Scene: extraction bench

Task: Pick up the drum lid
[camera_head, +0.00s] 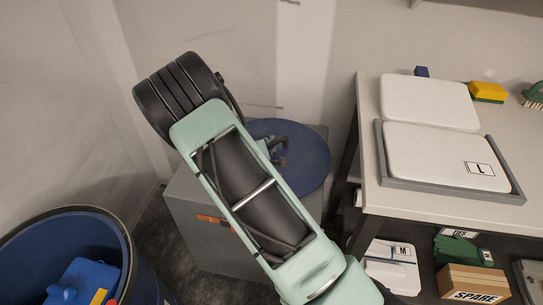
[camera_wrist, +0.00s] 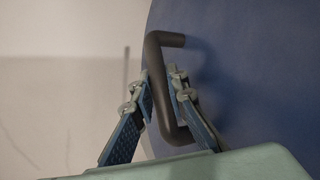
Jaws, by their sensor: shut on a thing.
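The drum lid (camera_head: 310,160) is a round blue disc over the grey box, partly hidden behind my arm in the head view. In the wrist view the lid (camera_wrist: 260,80) fills the right side, with a dark bent bar handle (camera_wrist: 155,70) on it. My gripper (camera_wrist: 161,98) has its two blue-padded fingers on either side of the handle and is shut on it. In the head view my gripper (camera_head: 272,148) shows only in small part beside the arm, at the handle. I cannot tell whether the lid touches the box.
An open blue drum (camera_head: 128,250) with blue items inside stands at lower left. The grey box (camera_head: 205,245) stands under the lid.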

